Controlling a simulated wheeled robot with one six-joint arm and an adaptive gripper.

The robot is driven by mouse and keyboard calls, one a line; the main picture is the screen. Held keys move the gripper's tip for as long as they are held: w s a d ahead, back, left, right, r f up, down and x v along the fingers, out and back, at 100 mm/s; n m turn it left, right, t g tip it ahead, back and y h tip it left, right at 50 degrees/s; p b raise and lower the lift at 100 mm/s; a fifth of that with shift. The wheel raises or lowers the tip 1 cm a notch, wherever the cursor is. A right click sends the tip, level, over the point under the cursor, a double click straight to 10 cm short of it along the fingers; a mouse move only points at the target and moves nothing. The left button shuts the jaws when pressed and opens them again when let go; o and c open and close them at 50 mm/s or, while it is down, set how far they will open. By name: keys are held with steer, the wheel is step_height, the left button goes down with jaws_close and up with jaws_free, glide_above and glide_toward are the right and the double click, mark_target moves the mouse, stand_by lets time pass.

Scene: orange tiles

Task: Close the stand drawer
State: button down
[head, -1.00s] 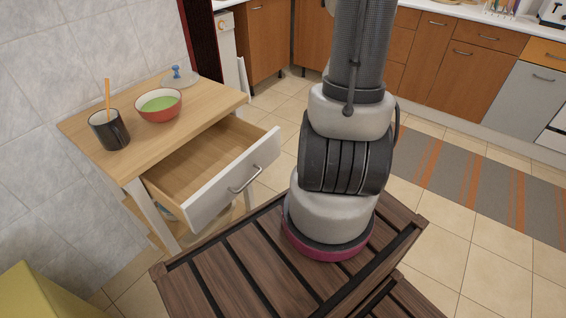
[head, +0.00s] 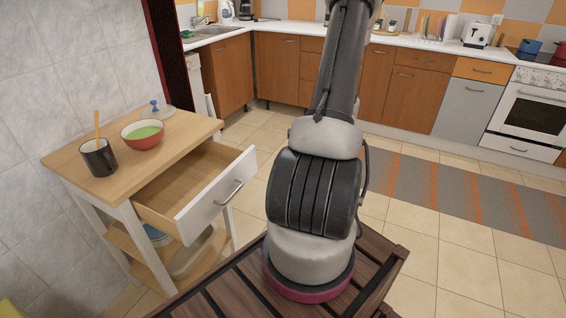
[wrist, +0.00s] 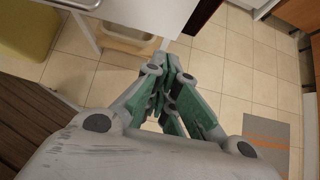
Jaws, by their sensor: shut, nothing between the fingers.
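The stand (head: 185,133) is a light wooden-topped unit with white legs at the left of the head view. Its drawer (head: 207,196) has a white front with a metal handle (head: 229,194) and is pulled well out; the inside I can see looks empty. My gripper (wrist: 168,78) shows in the wrist view, with its green-grey fingers together and nothing between them. A white panel at the upper left of that view seems to be part of the stand, apart from the fingertips. My gripper is outside the head view.
On the stand top are a dark mug (head: 99,158), a red bowl (head: 143,135) with green contents and a glass lid (head: 155,110). A tray (wrist: 128,38) sits on a lower shelf. A yellow-green seat (wrist: 25,28) is at the left.

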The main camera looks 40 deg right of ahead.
steer(key=shift+w+a+f, duration=0.5)
steer(key=shift+w+f, duration=0.3)
steer(key=shift+w, duration=0.55)
steer(key=shift+w+a+f, duration=0.5)
steer(key=shift+w+f, duration=0.25)
steer(key=shift+w, duration=0.65)
steer(key=shift+w+a+f, duration=0.5)
steer(key=shift+w+f, duration=0.3)
steer(key=shift+w, duration=0.55)
glide_above(217, 162)
steer(key=shift+s+d, duration=0.15)
steer(key=shift+s, duration=0.2)
steer(key=shift+w+r, duration=0.1)
steer(key=shift+w, duration=0.3)
